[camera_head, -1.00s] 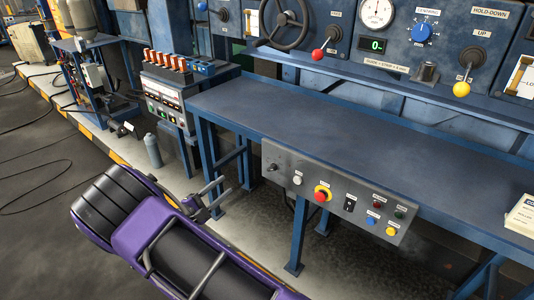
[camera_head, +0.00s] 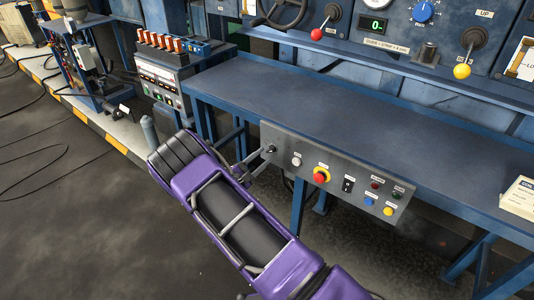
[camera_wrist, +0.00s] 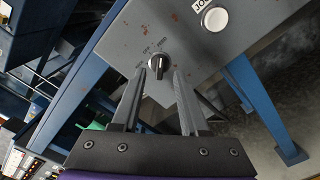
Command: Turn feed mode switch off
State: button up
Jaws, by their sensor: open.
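The feed mode switch looks to be the dark rotary knob (camera_wrist: 157,64) on the grey control panel (camera_wrist: 205,45). In the head view the knob (camera_head: 270,149) is at the panel's left end. My gripper (camera_wrist: 169,75) is open, with its two fingers pointing at the knob. The left fingertip is close to the knob's lower side, and the right fingertip is a little to its right. I cannot tell whether a finger touches it. In the head view my gripper (camera_head: 259,160) is just in front of the panel's left end.
A white button (camera_head: 296,161) labelled JOG sits right of the knob. A red emergency button (camera_head: 320,176), a black rocker switch (camera_head: 347,184) and several coloured buttons lie further right. A blue table leg (camera_head: 298,205) stands below the panel. The blue tabletop (camera_head: 330,95) is clear in its middle.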

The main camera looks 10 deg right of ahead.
aim_at(269, 152)
jog(key=shift+x, duration=1.65)
grip_shut()
